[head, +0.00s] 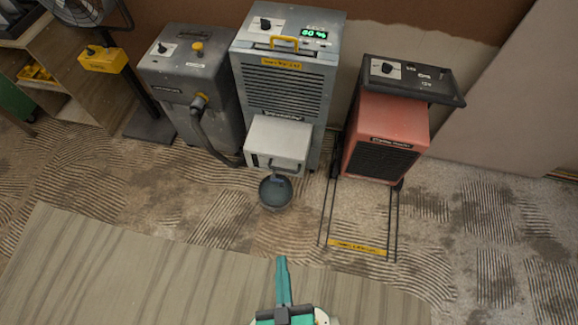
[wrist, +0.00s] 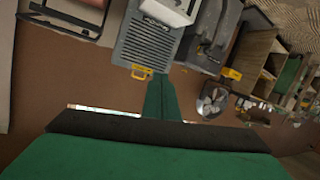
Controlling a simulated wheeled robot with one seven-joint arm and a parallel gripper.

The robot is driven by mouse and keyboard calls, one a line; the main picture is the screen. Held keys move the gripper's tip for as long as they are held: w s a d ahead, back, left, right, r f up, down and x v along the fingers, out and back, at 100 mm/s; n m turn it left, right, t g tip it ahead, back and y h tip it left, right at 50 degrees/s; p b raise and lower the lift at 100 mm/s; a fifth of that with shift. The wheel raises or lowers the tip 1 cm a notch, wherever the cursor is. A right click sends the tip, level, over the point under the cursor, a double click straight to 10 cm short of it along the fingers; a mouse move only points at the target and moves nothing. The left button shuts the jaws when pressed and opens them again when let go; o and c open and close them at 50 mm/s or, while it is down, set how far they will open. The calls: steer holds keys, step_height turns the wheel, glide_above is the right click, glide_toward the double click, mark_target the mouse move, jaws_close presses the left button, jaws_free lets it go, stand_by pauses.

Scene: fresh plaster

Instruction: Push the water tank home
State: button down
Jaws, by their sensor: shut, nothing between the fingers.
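The water tank (head: 278,146) is a pale grey box with a dark handle low on its front. In the head view it sticks out from the lower front of the grey dehumidifier (head: 282,88), whose display glows green. The tank also shows at the top of the wrist view (wrist: 168,12), partly cut off. My gripper (head: 282,262) is shut and empty, over the board in front of the machines, apart from the tank. In the wrist view my green fingers (wrist: 160,85) are together, overlapping the dehumidifier's top edge in the picture.
A dark bowl (head: 276,192) stands on the floor just in front of the tank. A grey machine (head: 190,82) with a hose is on the left, a red heater (head: 386,138) with a wire frame on the right. A fan stands far left. The front board (head: 130,270) is clear.

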steer(key=w+f+n, duration=0.6)
steer(key=f+n, duration=0.1)
steer(key=f, duration=0.2)
steer(key=n+g+h, duration=0.4)
steer(key=n, duration=1.9)
glide_toward(300, 162)
steer(key=x, duration=0.4)
steer(key=shift+w+d+f, duration=0.1)
steer(key=shift+w+f, duration=0.1)
steer(key=shift+f, duration=0.15)
steer(key=shift+w+d, duration=0.25)
steer(key=shift+w, duration=0.15)
